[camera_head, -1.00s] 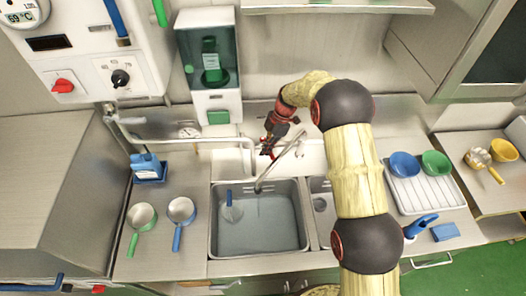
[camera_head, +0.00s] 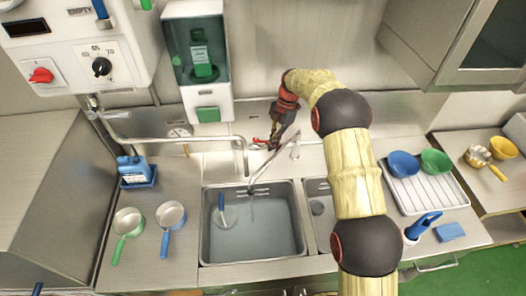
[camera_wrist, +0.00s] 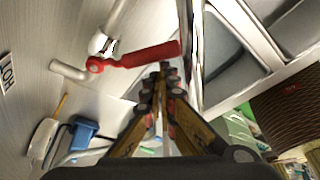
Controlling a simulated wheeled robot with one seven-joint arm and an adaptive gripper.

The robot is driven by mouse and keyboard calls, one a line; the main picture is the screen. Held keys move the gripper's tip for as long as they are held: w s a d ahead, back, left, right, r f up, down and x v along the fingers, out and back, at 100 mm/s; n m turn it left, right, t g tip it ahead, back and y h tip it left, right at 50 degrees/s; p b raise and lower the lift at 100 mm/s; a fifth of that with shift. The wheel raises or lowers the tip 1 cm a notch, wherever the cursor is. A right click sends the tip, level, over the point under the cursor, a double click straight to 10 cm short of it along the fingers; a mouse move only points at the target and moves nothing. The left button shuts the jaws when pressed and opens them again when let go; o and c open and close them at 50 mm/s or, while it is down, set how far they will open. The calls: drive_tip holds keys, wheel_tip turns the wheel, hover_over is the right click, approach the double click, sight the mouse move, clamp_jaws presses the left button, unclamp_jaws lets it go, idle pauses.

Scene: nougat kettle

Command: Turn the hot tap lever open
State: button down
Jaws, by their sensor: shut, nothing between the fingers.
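The red hot tap lever (camera_wrist: 140,55) shows large in the wrist view. It runs from its round pivot (camera_wrist: 95,65) at the left to a free end near the top centre. A HOT label (camera_wrist: 7,75) is on the wall at the left edge. In the wrist view my gripper (camera_wrist: 164,72) is shut and empty, its tips close to the lever's free end; contact cannot be told. In the head view my gripper (camera_head: 273,144) points down behind the sink, just right of the small red lever (camera_head: 259,141). The metal spout (camera_head: 272,165) reaches over the water-filled basin (camera_head: 252,230).
A wall pipe (camera_head: 170,141) runs behind the counter to the left of the taps. A soap dispenser (camera_head: 200,60) hangs above. Two pans (camera_head: 170,214) stand left of the basin. A dish rack (camera_head: 425,190) with bowls is on the right.

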drive_tip(key=shift+w+d+f+b, duration=0.1)
drive_tip(key=shift+w+d+b, duration=0.3)
drive_tip(key=shift+w+d, duration=0.7)
drive_tip(key=shift+w, duration=0.65)
drive_tip(key=shift+w+d, duration=0.2)
drive_tip(key=shift+w, duration=0.6)
